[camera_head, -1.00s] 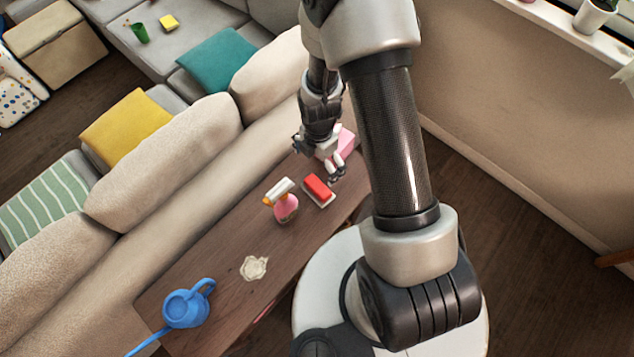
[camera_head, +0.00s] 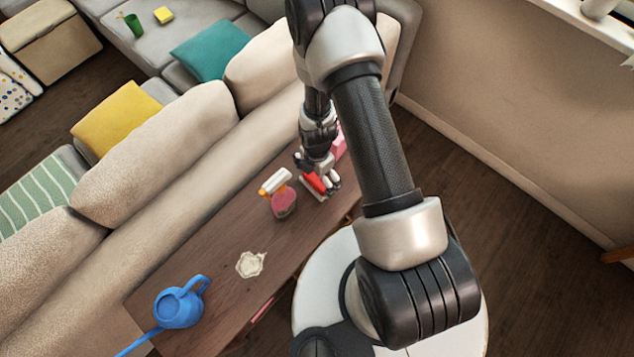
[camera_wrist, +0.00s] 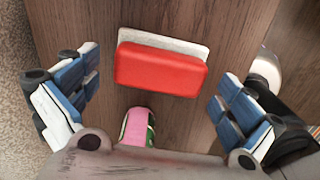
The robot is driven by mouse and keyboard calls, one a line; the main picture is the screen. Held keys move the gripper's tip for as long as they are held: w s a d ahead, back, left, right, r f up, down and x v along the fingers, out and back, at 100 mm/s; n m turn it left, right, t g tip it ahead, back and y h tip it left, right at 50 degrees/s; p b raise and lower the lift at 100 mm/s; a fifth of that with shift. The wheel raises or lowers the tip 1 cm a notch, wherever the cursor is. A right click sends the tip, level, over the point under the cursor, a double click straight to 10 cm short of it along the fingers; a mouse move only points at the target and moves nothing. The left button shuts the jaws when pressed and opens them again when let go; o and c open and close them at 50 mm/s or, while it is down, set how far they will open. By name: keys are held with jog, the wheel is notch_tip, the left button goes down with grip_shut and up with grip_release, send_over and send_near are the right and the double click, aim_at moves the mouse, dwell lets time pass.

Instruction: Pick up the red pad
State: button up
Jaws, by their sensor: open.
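The red pad (camera_wrist: 160,70) lies on a thin whitish piece (camera_wrist: 165,40) on the wooden table, ahead of my open fingers in the wrist view. In the head view the red pad (camera_head: 314,182) is partly hidden by my gripper (camera_head: 318,172), which is over it. In the wrist view my gripper (camera_wrist: 155,95) is open, one finger to each side of the pad, with a gap on both sides. Nothing is held.
A pink spray bottle (camera_head: 283,202) stands close to the pad on the narrow table (camera_head: 215,235). A pink object (camera_head: 340,143) is behind my gripper. A cream-coloured patch (camera_head: 250,264) and a blue watering can (camera_head: 180,305) are nearer the table's front end. The sofa (camera_head: 155,160) runs along the left side.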

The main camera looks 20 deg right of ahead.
aim_at(317, 178)
notch_tip(317, 178, down, 2)
jog(key=shift+r, duration=0.1)
jog(key=c, duration=0.9)
jog(key=shift+r, duration=0.1)
notch_tip(317, 178, up, 20)
jog(key=p, duration=0.5)
